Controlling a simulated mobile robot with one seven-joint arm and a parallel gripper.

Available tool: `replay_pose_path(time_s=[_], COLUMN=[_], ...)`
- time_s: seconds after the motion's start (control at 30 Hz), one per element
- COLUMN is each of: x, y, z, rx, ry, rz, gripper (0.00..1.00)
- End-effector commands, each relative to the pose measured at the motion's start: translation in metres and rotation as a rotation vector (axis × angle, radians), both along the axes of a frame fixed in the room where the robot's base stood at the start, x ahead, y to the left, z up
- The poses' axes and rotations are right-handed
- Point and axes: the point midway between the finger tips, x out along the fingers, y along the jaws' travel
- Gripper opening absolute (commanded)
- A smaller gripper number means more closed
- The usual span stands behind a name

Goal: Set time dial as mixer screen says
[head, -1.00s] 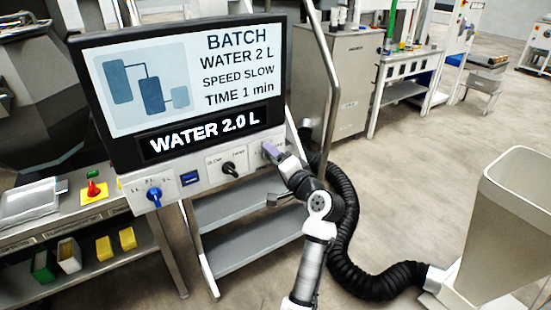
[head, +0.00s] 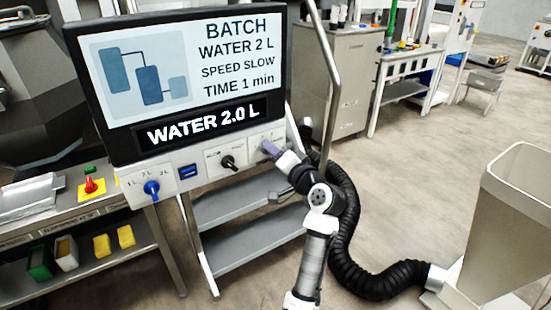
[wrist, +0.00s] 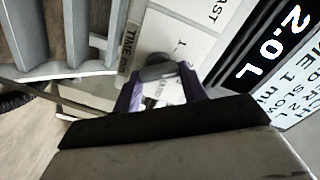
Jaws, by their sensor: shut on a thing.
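The mixer screen (head: 185,75) reads BATCH, WATER 2 L, SPEED SLOW, TIME 1 min. A strip (head: 203,125) below it reads WATER 2.0 L. My gripper (head: 268,148) is at the right end of the panel under the screen, at the time dial. In the wrist view its purple fingers (wrist: 160,88) are shut on the grey time dial (wrist: 157,70), one on each side. A TIME label (wrist: 127,45) and a mark 1 show beside the dial. The dial's pointer cannot be made out, and in the head view my gripper hides the dial.
The blue water knob (head: 151,188) and the black speed knob (head: 228,162) are left of my gripper on the same panel. Metal steps (head: 235,200) stand below, with a handrail (head: 328,80) close on the right. A black hose (head: 375,285) curves behind my arm.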

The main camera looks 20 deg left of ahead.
Motion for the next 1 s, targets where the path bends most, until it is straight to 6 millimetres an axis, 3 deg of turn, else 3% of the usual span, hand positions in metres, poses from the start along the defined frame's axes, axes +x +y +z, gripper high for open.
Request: replay_pose_path(time_s=[0.6, 1.0], x=[-0.0012, -0.0016], y=[0.0005, 0.0012], z=[-0.0017, 0.0005], rx=[-0.295, -0.366], ry=[-0.378, -0.466], rz=[0.000, 0.001], gripper=[0.19, 0.19])
